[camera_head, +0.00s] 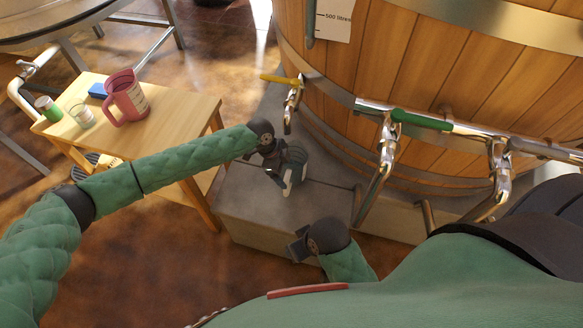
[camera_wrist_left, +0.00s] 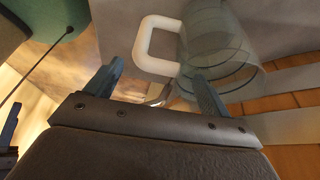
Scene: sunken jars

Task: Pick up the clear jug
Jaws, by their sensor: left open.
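The clear jug (camera_head: 297,160) stands on the grey stone ledge, partly hidden behind my left gripper (camera_head: 283,172). In the left wrist view the jug (camera_wrist_left: 222,48) is see-through, and its pale white handle (camera_wrist_left: 143,48) points left. My left gripper (camera_wrist_left: 158,82) is open there. The handle appears ahead of the gap between its fingers, and the right finger overlaps the lower part of the jug. I cannot tell whether anything touches. My right gripper (camera_head: 299,243) is low in the middle of the head view, and its fingers are not clear.
A big wooden vat (camera_head: 420,80) with several metal taps rises behind the grey ledge (camera_head: 255,215). A yellow-handled tap (camera_head: 292,95) hangs near the jug. At left, a wooden table (camera_head: 165,135) holds a pink jug (camera_head: 125,100), a glass (camera_head: 82,117) and a green-and-white container (camera_head: 49,108).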

